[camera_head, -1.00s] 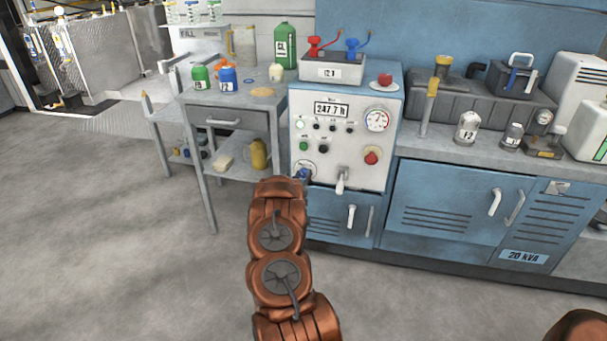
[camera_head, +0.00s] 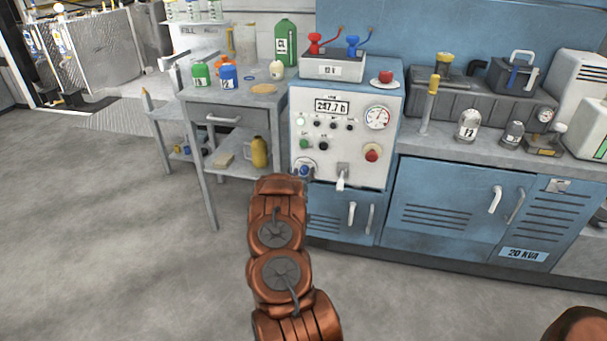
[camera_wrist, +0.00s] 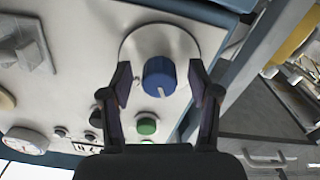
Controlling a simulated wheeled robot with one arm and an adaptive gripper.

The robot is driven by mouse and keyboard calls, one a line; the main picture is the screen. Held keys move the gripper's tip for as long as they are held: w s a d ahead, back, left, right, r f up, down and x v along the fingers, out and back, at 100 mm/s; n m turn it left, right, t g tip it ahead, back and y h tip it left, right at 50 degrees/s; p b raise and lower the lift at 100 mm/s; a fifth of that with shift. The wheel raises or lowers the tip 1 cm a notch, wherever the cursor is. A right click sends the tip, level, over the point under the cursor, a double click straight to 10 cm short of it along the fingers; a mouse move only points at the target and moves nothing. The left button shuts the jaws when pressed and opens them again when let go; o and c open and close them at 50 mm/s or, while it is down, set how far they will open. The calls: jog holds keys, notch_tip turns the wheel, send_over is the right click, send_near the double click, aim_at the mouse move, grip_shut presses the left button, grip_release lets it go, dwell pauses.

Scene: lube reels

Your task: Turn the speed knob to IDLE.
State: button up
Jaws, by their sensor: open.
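The blue speed knob (camera_wrist: 159,76) sits on a round pale dial plate (camera_wrist: 182,37) on the white control panel, with a white pointer line on the knob. In the head view the knob (camera_head: 304,170) shows at the panel's lower left, just beyond the end of my arm. My gripper (camera_wrist: 159,78) is open in the wrist view, with one finger on each side of the knob and a gap visible on both sides. The dial's lettering cannot be read. In the head view my gripper is hidden behind my own arm.
A green button (camera_wrist: 147,126) lies close to the knob. A white lever (camera_head: 341,178) and a red knob (camera_head: 372,154) are to its right on the panel. A grey cart (camera_head: 232,113) stands close on the left. The floor in front is clear.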

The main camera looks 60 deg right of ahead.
jog(key=shift+s+a, duration=0.1)
jog(key=shift+a, duration=0.05)
jog(key=v, duration=1.1)
jog(key=shift+a, duration=0.35)
jog(key=shift+r, duration=0.1)
